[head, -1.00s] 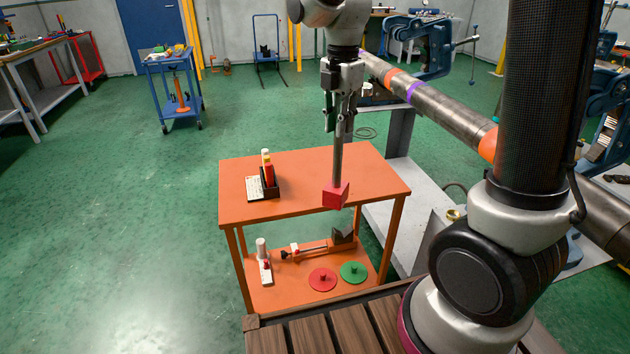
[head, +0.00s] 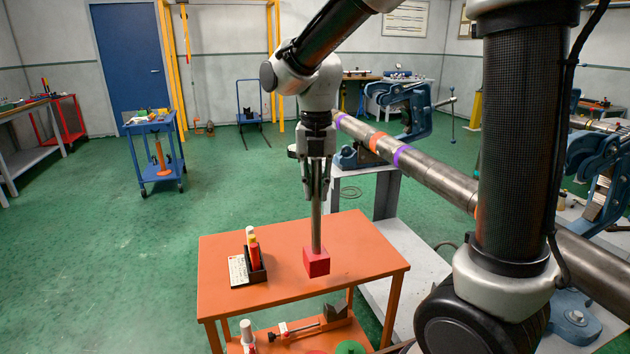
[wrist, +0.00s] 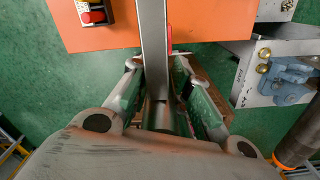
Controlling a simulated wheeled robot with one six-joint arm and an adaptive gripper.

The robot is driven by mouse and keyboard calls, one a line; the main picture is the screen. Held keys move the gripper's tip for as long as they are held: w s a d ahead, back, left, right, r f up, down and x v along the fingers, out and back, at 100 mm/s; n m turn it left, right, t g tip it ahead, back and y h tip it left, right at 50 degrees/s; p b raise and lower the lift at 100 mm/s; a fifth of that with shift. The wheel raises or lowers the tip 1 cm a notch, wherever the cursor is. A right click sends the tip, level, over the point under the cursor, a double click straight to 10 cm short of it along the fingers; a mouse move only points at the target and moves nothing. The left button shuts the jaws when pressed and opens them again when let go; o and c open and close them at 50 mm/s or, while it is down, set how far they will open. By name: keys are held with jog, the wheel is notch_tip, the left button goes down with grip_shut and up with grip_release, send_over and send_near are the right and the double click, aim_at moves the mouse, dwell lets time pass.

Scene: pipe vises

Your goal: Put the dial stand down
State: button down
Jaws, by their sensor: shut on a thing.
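The dial stand shows in the head view as a grey upright post (head: 316,222) on a red block base (head: 316,263). My gripper (head: 316,188) is shut on the upper part of the post and points straight down. The stand hangs upright in front of the orange cart's top (head: 365,262); I cannot tell whether its base touches the top. In the wrist view the post (wrist: 152,45) runs up from between the fingers (wrist: 158,85). A bit of red shows beside it. The stand's top is hidden by the gripper.
A black holder (head: 255,272) with red and yellow-white pieces and a white card stands on the cart's left side. The cart's lower shelf holds tools and a green disc (head: 350,347). A long steel pipe (head: 440,175) runs behind on the right. The cart top's right side is bare.

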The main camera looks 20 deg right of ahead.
aim_at(316, 203)
jog(key=shift+f, duration=2.05)
jog(key=c, duration=1.3)
grip_release()
jog(key=shift+f, duration=0.15)
jog(key=shift+c, duration=0.2)
